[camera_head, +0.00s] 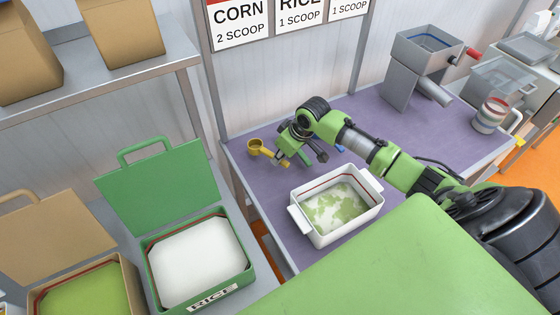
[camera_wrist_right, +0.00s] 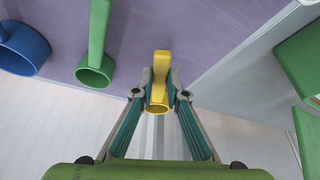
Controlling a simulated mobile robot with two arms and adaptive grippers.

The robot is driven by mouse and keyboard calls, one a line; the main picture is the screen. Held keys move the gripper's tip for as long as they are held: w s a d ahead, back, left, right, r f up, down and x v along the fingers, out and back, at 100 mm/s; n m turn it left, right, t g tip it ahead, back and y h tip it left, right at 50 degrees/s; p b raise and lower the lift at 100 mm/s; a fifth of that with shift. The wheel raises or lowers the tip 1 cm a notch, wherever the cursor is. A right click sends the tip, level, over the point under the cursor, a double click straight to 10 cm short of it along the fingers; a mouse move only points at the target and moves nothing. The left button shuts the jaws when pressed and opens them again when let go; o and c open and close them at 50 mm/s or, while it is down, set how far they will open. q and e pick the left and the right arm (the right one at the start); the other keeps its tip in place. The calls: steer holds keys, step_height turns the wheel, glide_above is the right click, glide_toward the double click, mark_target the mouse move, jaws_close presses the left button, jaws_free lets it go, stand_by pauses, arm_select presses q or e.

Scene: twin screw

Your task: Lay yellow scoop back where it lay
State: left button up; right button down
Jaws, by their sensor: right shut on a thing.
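The yellow scoop (camera_head: 255,147) is near the back left corner of the purple table. My right gripper (camera_head: 291,158) is shut on it. In the right wrist view the yellow scoop (camera_wrist_right: 159,68) sits between the two fingertips (camera_wrist_right: 160,92), at the picture's middle. Whether the scoop touches the table or hangs just above it, I cannot tell. My left gripper is in neither view.
A green scoop (camera_wrist_right: 95,70) and a blue scoop (camera_wrist_right: 22,50) lie left of the yellow one in the wrist view. A white tub (camera_head: 322,232) stands in front of my right gripper. A green RICE box (camera_head: 151,285) stands to the left. A grey mill (camera_head: 405,75) stands back right.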

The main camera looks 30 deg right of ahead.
step_height(320, 180, down, 3)
steer(key=shift+w+d+f, duration=0.1)
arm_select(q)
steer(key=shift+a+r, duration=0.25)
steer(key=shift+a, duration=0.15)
arm_select(e)
steer(key=shift+f, duration=0.15)
steer(key=shift+f, duration=0.15)
steer(key=c, duration=2)
jaws_free()
steer(key=shift+r, duration=0.3)
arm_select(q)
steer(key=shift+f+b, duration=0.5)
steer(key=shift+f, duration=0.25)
arm_select(e)
steer(key=v, duration=1.1)
steer(key=shift+r, duration=0.4)
